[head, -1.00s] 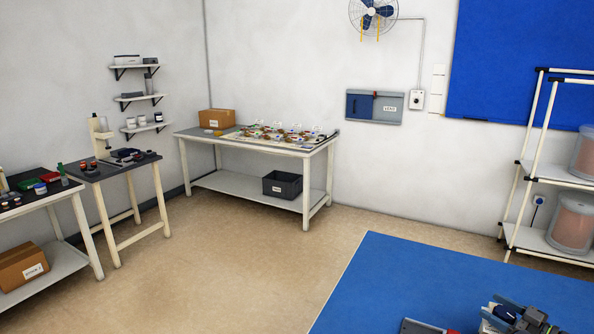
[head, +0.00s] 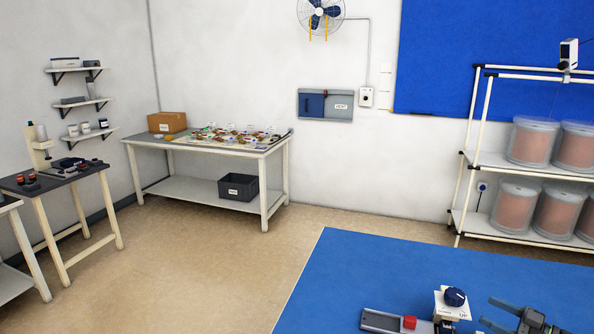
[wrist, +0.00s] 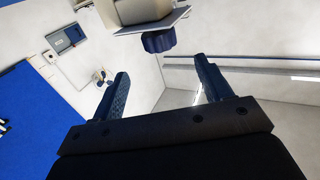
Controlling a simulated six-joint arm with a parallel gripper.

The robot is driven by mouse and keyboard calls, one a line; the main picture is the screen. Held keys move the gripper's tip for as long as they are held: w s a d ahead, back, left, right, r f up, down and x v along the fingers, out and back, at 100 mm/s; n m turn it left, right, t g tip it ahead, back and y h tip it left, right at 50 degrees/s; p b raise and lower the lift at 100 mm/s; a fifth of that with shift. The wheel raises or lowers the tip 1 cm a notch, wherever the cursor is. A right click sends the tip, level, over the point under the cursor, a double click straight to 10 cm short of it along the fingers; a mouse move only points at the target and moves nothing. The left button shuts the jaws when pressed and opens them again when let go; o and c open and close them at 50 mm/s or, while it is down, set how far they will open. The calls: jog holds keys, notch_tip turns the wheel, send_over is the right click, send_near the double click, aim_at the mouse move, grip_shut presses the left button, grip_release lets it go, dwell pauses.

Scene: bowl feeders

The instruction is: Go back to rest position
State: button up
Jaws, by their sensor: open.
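My gripper (head: 489,312) is at the lower right of the head view, with its two fingers apart and nothing between them. It is just right of a cream control unit (head: 445,311) marked "UP" that carries a dark blue knob (head: 455,297). A gap shows between fingers and knob. In the wrist view my open gripper (wrist: 160,85) spreads wide, and the blue knob (wrist: 158,41) hangs beyond the fingertips at the top. My arm is mostly out of the head view.
A blue surface (head: 340,270) fills the lower right. A grey box (head: 381,320) with a red button (head: 409,322) lies left of the control unit. A rack (head: 480,158) with clear bowls stands behind. A workbench (head: 200,146) stands at the far wall; floor between is clear.

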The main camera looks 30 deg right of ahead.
jog(key=v, duration=0.5)
send_near(454, 288)
jog(key=x, duration=0.3)
jog(key=a+x, duration=0.1)
jog(key=x, duration=0.7)
jog(key=shift+s+a+f, duration=0.25)
jog(key=shift+a+f, duration=0.05)
jog(key=shift+a, duration=0.1)
jog(key=shift+s+d+m+h, duration=0.1)
jog(key=shift+s+m+h, duration=0.05)
jog(key=shift+m+h, duration=0.25)
jog(key=shift+d+m+t+h, duration=0.1)
jog(key=shift+m+t+h, duration=0.15)
jog(key=shift+m+h, duration=0.7)
jog(key=shift+d+m+t+h, duration=0.1)
jog(key=shift+m+t+h, duration=0.25)
jog(key=shift+h, duration=1)
jog(key=m+h, duration=0.1)
jog(key=h, duration=0.1)
jog(key=m+h, duration=0.2)
jog(key=m+g+h, duration=0.1)
jog(key=h, duration=0.1)
jog(key=shift+d, duration=0.3)
jog(key=shift+s+d+m+g+h, duration=0.1)
jog(key=shift+d+m+g+h, duration=0.1)
jog(key=shift+m+g+h, duration=1.35)
jog(key=shift+s+d+m+g+h, duration=0.15)
jog(key=shift+m+g+h, duration=0.75)
jog(key=shift+h, duration=1.15)
